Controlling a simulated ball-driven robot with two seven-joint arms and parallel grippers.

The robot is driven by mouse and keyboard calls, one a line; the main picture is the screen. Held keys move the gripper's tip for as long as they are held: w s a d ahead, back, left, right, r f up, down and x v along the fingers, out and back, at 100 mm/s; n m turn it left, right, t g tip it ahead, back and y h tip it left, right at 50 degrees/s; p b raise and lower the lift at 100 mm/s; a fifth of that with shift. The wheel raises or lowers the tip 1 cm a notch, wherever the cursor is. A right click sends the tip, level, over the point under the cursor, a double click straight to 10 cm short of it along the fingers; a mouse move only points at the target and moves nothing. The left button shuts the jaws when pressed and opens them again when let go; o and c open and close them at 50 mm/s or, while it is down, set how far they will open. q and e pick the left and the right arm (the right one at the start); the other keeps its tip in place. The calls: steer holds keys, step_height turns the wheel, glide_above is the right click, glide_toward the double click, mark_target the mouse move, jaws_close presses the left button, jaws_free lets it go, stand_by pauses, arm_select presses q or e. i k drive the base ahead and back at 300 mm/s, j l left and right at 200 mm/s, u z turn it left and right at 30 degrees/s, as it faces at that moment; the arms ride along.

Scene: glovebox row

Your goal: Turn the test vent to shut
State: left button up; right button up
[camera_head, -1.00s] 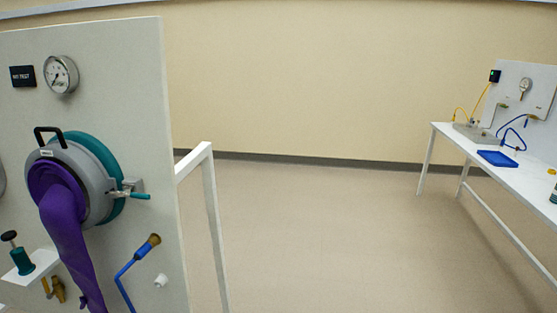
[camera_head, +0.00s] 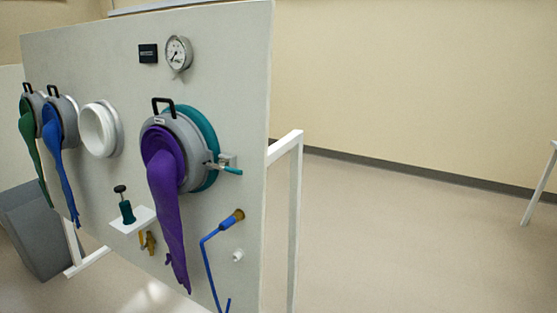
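No part is readably marked as the test vent. A small brass valve (camera_head: 149,242) sits low on the white panel (camera_head: 235,80), below a white shelf; its handle position is too small to tell. A blue hose (camera_head: 208,262) runs from a brass-ended fitting (camera_head: 236,216) on the panel. A round gauge (camera_head: 178,53) and a black label (camera_head: 148,54) are above. Neither of my grippers is in view.
A grey port with a teal ring (camera_head: 207,130) holds a hanging purple glove (camera_head: 168,205). A grey bin (camera_head: 35,235) stands lower left. The floor (camera_head: 400,240) at right is clear.

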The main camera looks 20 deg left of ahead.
mark_target(142, 247)
steer(key=u, duration=0.45)
steer(key=i+j+u, duration=0.1)
steer(key=u, duration=0.3)
steer(key=i+u, duration=0.1)
steer(key=u, duration=0.35)
steer(key=i+u, duration=0.1)
steer(key=u, duration=0.3)
